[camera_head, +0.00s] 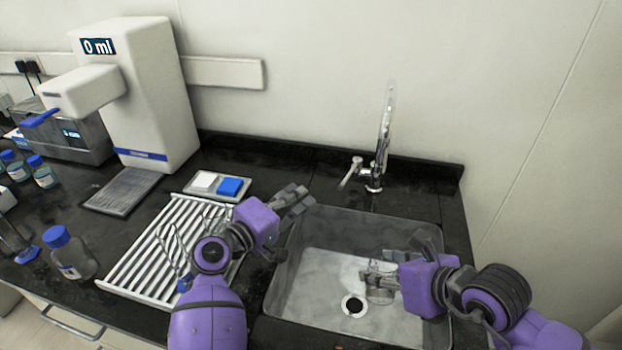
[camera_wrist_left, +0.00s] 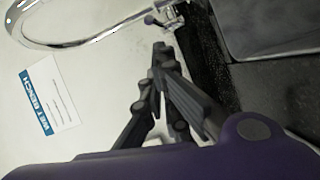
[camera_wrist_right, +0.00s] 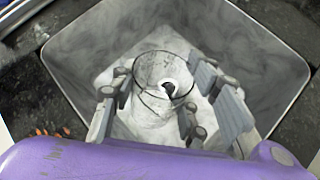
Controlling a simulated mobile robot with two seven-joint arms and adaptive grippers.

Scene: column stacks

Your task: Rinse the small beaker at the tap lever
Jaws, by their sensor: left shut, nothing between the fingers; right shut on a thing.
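The small beaker (camera_wrist_right: 155,108) is clear glass and sits between the fingers of my right gripper (camera_wrist_right: 158,98) in the right wrist view. The right gripper (camera_head: 378,279) is shut on it inside the sink basin, and the beaker (camera_head: 380,292) shows faintly in the head view beside the drain. My left gripper (camera_head: 303,196) is shut and empty above the sink's left back corner; its closed fingers also show in the left wrist view (camera_wrist_left: 162,55). The chrome tap (camera_head: 380,150) stands behind the sink, with its lever (camera_head: 349,173) pointing out to the left.
The steel sink (camera_head: 300,275) has a round drain (camera_head: 353,306). A drying rack (camera_head: 140,270) with glassware lies left of it. Behind is a tray with a white and a blue block (camera_head: 229,187). A white dispenser (camera_head: 150,100) reads 0 ml. A blue-capped bottle (camera_head: 68,252) stands front left.

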